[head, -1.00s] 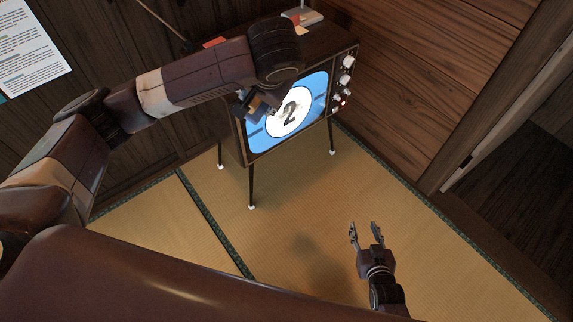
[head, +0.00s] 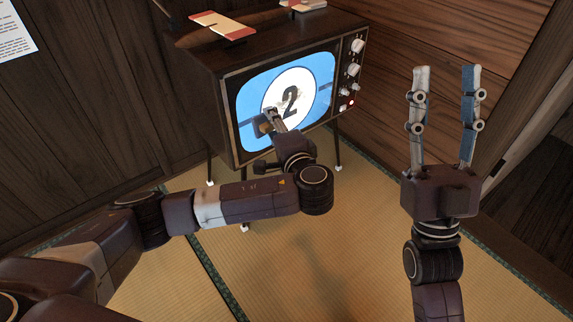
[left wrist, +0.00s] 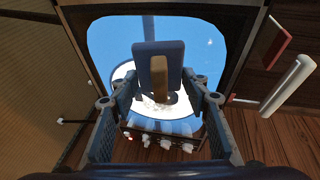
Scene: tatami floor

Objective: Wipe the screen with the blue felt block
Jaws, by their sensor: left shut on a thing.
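The television (head: 228,105) stands on thin legs. Its lit screen (head: 315,72) shows a black 2 in a white circle on blue, with brownish smudges near the numeral. My left gripper (head: 268,121) is at the lower left part of the screen, shut on the blue felt block (head: 258,129). In the left wrist view, the block (left wrist: 144,72) is blue with a tan middle, held between the fingers in front of the screen (left wrist: 107,40). I cannot tell whether it touches the glass. My right gripper (head: 446,88) is open and empty, raised to the right of the television.
A red and cream item (head: 222,24) and a pale item (head: 303,4) lie on top of the television. Knobs (head: 354,69) line the screen's right side. Wooden walls stand behind and to the right. Tatami floor (head: 340,240) is clear in front.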

